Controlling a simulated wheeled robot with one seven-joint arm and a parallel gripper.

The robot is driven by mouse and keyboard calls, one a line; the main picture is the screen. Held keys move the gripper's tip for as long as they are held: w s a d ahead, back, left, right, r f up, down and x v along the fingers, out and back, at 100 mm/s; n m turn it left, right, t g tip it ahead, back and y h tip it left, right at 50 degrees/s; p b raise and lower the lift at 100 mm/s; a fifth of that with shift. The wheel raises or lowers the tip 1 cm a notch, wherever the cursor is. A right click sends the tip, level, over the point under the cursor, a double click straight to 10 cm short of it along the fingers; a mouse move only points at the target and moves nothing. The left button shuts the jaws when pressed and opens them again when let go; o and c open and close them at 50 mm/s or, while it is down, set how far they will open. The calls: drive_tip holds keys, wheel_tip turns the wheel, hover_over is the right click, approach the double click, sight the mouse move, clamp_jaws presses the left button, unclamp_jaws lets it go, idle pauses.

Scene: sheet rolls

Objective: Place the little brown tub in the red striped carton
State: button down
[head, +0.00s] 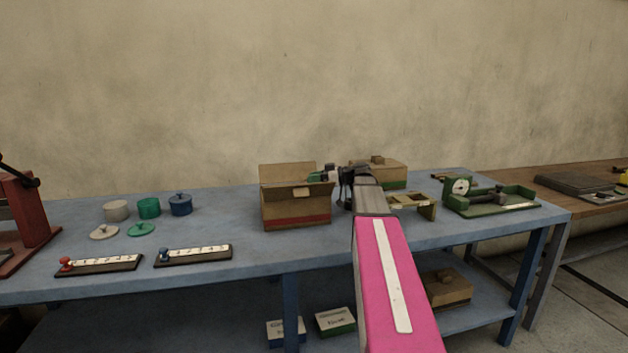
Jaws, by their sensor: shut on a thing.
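The red striped carton (282,207) stands open on the blue bench, its back flap raised and a dark red band low on its front. My gripper (318,177) is at the carton's right side, with its tip over the open top. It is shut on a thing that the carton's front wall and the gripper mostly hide. The little brown tub does not show clearly, so its tilt and whether it touches the carton floor cannot be told.
A yellowish stand (426,207) and a green dial gauge (462,190) are to the right. Round tubs (149,208), lids (141,230) and two dark strips (193,255) lie left. Bench (225,225) is clear left of the carton.

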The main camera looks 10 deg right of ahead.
drive_tip(key=shift+f, duration=0.6)
drive_tip(key=c, duration=0.9)
unclamp_jaws()
drive_tip(key=shift+r, duration=0.5)
drive_tip(key=v, duration=0.7)
drive_tip(key=shift+s+d+r, duration=0.1)
drive_tip(key=shift+d+r, duration=0.05)
drive_tip(key=shift+d, duration=0.1)
